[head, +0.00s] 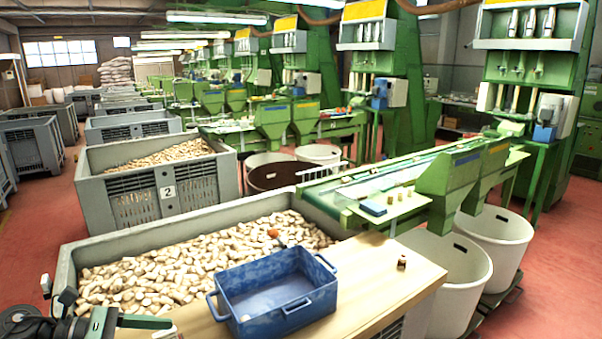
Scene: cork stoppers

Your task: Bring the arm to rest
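My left arm comes in at the bottom left corner, and its gripper (100,322) is low beside the near end of the cork bin. The frame edge cuts off part of this arm, and I cannot make out whether the fingers are apart or closed. No cork shows in it. My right arm and gripper are not in view. A blue crate (318,276) with handles stands on a wooden board (375,290). A single cork (402,262) with a dark end stands on the board to the right of the crate.
A large grey bin (70,262) full of corks lies behind the crate, with a small orange thing (272,233) among the corks. Green sorting machines (450,180) and white tubs (495,240) stand at the right. The board right of the crate is mostly clear.

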